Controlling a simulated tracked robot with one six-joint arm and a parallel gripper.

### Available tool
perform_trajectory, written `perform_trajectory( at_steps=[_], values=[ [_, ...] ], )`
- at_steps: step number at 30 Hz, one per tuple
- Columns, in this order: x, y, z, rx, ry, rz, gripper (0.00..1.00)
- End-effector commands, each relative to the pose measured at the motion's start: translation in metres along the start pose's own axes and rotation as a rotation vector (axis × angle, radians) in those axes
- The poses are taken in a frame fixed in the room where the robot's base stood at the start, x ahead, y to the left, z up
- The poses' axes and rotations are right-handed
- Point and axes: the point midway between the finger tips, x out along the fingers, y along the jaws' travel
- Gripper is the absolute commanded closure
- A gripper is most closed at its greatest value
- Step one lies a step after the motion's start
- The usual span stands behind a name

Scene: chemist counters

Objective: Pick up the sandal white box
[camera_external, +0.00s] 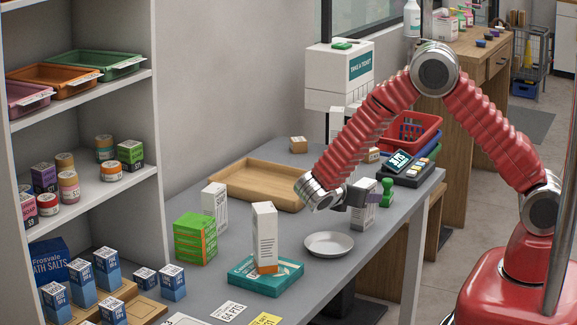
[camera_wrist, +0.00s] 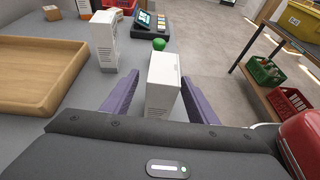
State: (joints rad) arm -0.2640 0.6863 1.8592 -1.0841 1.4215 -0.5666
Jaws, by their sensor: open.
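A white box (camera_external: 363,216) with printed text stands upright on the grey counter, just at my gripper (camera_external: 354,196). In the wrist view the same box (camera_wrist: 161,88) stands between the two purple fingers of my gripper (camera_wrist: 159,95). The fingers are open, with a gap visible on the left of the box and a smaller one on the right. Two more white boxes are in the external view: one (camera_external: 264,233) upright on a teal box, one (camera_external: 217,203) behind the green boxes. The labels are too small to tell which is sandal.
A green stamp (camera_external: 387,193) stands just beyond the white box, near the card terminal (camera_external: 405,166). A round white dish (camera_external: 329,244) lies in front. A wooden tray (camera_external: 262,185) is behind. The teal box (camera_external: 265,275) and green boxes (camera_external: 195,238) are at left.

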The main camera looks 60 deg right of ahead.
Motion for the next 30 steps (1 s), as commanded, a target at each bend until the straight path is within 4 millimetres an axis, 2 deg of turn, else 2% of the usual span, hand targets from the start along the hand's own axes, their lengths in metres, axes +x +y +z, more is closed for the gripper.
perform_trajectory(
  at_steps=[12,30],
  values=[
    [0.047,-0.002,0.002,-0.001,0.000,-0.002,0.47],
    [0.049,-0.002,0.001,0.000,0.000,0.000,0.48]
  ],
)
